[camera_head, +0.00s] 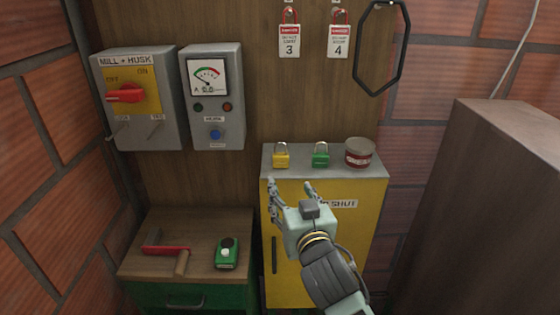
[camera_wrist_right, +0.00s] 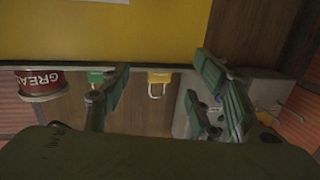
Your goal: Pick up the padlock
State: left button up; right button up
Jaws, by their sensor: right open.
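A yellow padlock (camera_head: 281,159) and a green padlock (camera_head: 320,158) stand upright on the grey top of the yellow cabinet (camera_head: 375,205), shackles up. My right gripper (camera_head: 291,186) is open and empty, in front of the cabinet's front top edge, its fingers pointing toward the padlocks. In the right wrist view, which looks upside down, the yellow padlock (camera_wrist_right: 158,79) appears between the open fingers (camera_wrist_right: 162,68). The green padlock (camera_wrist_right: 96,76) is there partly behind the left-hand finger. I see no contact with either padlock. My left gripper is not in view.
A grease tin (camera_head: 359,152) stands right of the green padlock. Red padlocks with tags 3 (camera_head: 289,40) and 4 (camera_head: 338,40) hang above. A wooden bench (camera_head: 200,235) at lower left holds tools. A brown box-like block (camera_head: 510,200) stands at right.

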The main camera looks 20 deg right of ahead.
jog(key=t, duration=0.1)
send_near(281, 154)
jog(key=w, duration=0.1)
jog(key=w+p, duration=0.1)
jog(key=w, duration=0.1)
jog(key=w+p, duration=0.1)
jog(key=shift+w+d+r, duration=0.15)
jog(key=shift+w+d, duration=0.1)
jog(key=shift+d, duration=0.05)
jog(key=shift+w+m, duration=0.25)
jog(key=shift+m, duration=0.05)
jog(key=shift+w+r+p, duration=0.1)
jog(key=shift+w+p, duration=0.3)
jog(key=shift+p, duration=0.15)
jog(key=w+p, duration=0.1)
jog(key=w, duration=0.2)
jog(key=shift+w+p, duration=0.1)
jog(key=shift+p, duration=0.2)
jog(key=shift+w+d, duration=0.1)
jog(key=shift+w, duration=0.5)
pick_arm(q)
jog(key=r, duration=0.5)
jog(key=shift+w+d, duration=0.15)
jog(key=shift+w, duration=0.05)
pick_arm(e)
jog(key=shift+c, duration=0.2)
jog(key=c, duration=1.3)
